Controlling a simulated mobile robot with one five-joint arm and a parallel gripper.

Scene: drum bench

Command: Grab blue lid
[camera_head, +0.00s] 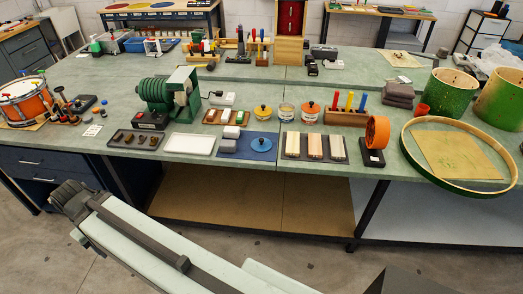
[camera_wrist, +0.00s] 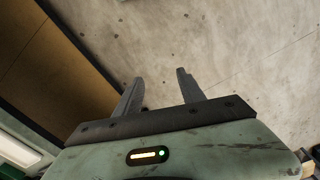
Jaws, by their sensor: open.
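The blue lid (camera_head: 262,144) is a flat round disc with a small knob. It lies on a dark blue mat (camera_head: 232,154) near the front edge of the bench, right of a grey block (camera_head: 229,146). My gripper (camera_wrist: 159,77) is open and empty in the wrist view, with concrete floor beyond its fingers. The blue lid does not show in the wrist view. In the head view my arm crosses the lower left, in front of the bench and apart from the lid; the fingers cannot be made out there.
Left of the mat is a white tray (camera_head: 190,145); right are wooden strips (camera_head: 314,146). Behind stand a yellow-lidded jar (camera_head: 263,113) and an orange-lidded jar (camera_head: 309,112). A green motor machine (camera_head: 172,97) stands left. The bench's lower shelf (camera_head: 240,199) is bare.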

